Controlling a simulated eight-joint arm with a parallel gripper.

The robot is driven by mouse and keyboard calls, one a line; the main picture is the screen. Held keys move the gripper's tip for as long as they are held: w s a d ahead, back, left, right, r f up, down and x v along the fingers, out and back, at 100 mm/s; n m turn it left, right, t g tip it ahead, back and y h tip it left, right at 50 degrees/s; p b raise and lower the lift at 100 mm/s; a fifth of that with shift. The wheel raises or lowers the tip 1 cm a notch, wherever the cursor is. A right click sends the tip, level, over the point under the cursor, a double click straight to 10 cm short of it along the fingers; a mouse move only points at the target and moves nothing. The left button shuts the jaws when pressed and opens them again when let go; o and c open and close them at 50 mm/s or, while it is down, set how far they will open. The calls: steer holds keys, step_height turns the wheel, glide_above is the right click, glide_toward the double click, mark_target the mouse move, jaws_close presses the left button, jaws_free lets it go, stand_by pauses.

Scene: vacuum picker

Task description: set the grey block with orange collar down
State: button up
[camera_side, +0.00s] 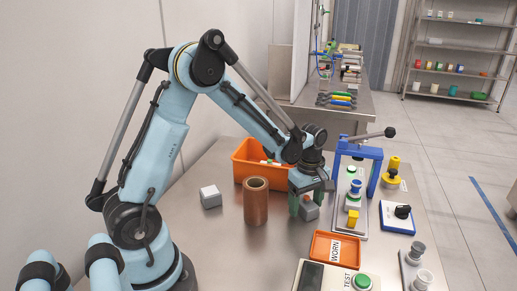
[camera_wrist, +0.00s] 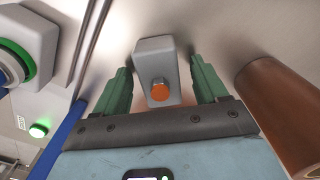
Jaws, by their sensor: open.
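The grey block with an orange collar (camera_wrist: 156,52) stands on the steel table between my gripper's green fingers in the wrist view. Its round orange part faces the camera. Small gaps show between the block and both fingers. My gripper (camera_wrist: 158,72) is open around it. In the side view my gripper (camera_side: 306,203) is low at the table, and the grey block (camera_side: 310,212) shows partly behind a finger; its orange part is hidden there.
A brown cylinder (camera_side: 256,204) stands close at the left, with another grey block (camera_side: 210,197) beyond. An orange bin (camera_side: 246,174) is behind. A blue-framed press (camera_side: 343,160) stands at the right. An orange WORN tray (camera_side: 322,247) and TEST box (camera_side: 312,277) lie in front.

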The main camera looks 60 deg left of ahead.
mark_target(307, 198)
step_height(307, 198, up, 12)
steer(key=s+d+m+t, duration=0.3)
steer(key=s+m, duration=0.2)
steer(key=m, duration=0.4)
steer(key=s+d+r+m+t, duration=0.1)
steer(key=s+d+m+t, duration=0.2)
steer(key=s+m, duration=0.3)
steer(key=m+t, duration=0.1)
steer(key=m, duration=0.2)
steer(key=shift+d+r, duration=0.15)
steer(key=shift+d, duration=0.2)
